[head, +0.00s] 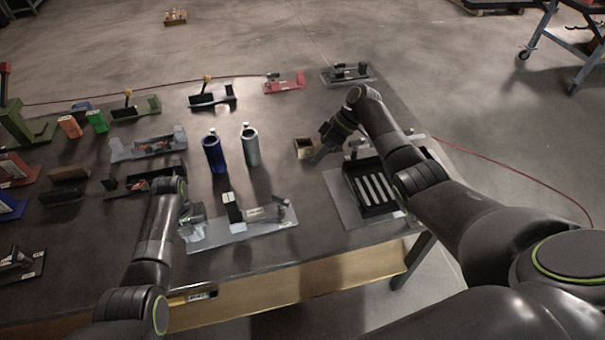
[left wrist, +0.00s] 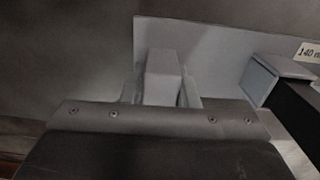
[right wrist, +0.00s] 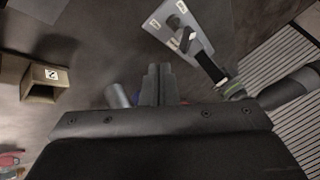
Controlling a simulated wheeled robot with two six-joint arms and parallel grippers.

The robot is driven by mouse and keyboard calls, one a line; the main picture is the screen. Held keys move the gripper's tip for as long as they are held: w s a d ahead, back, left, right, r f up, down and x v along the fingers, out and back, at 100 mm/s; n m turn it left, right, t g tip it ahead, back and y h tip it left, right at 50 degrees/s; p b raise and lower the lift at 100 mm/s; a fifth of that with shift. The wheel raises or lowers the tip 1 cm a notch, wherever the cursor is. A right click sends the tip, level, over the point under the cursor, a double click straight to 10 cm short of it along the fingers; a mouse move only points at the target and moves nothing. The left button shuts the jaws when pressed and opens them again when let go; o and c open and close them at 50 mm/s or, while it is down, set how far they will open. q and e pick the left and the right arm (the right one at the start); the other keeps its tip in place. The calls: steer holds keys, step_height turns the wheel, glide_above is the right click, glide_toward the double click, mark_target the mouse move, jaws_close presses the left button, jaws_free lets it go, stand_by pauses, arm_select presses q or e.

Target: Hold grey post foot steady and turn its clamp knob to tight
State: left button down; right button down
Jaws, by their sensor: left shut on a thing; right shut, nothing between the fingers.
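A grey fixture with a flat base plate (head: 240,233) lies near the table's front edge. It carries a dark upright piece with a white top (head: 232,207) and a dark knob-like part (head: 280,204) at its right end. My left gripper (head: 192,220) is at its left end. In the left wrist view my left gripper (left wrist: 162,95) is shut on a grey block, the likely post foot (left wrist: 162,68), above a grey plate (left wrist: 195,40). My right gripper (head: 319,157) is shut and empty beside a small brown box, apart from the fixture; its closed fingers show in the right wrist view (right wrist: 157,80).
The brown open box (head: 304,148) also shows in the right wrist view (right wrist: 45,82). A black tray with pale bars (head: 375,186) lies right of the fixture. A blue cylinder (head: 214,154) and a grey cylinder (head: 250,146) stand behind it. Several other fixtures fill the left and back.

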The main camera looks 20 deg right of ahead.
mark_target(289, 203)
steer(key=x, duration=0.9)
steer(key=shift+s+a+f, duration=0.15)
steer(key=shift+s+a, duration=0.05)
steer(key=shift+a, duration=0.1)
steer(key=shift+s+a, duration=1.25)
steer(key=shift+s+m+t, duration=0.3)
steer(key=shift+m+t, duration=0.2)
steer(key=shift+m, duration=0.3)
steer(key=shift+s+m+t, duration=0.3)
steer(key=shift+m+t, duration=0.2)
steer(key=shift+m, duration=0.3)
steer(key=shift+s+a+m+t+h, duration=0.1)
steer(key=shift+s+m+t+h, duration=0.1)
steer(key=shift+m+t, duration=0.3)
steer(key=shift+s+a+m+t+h, duration=0.1)
steer(key=shift+s+m+t, duration=0.1)
steer(key=shift+m, duration=0.5)
steer(key=shift+s+a+m+t, duration=0.15)
steer(key=shift+s+m+t, duration=0.1)
steer(key=shift+m+t, duration=0.4)
steer(key=shift+m+h, duration=0.25)
steer(key=shift+h, duration=0.05)
steer(key=shift+s+a, duration=0.15)
steer(key=shift+s, duration=0.1)
steer(key=shift+w, duration=0.15)
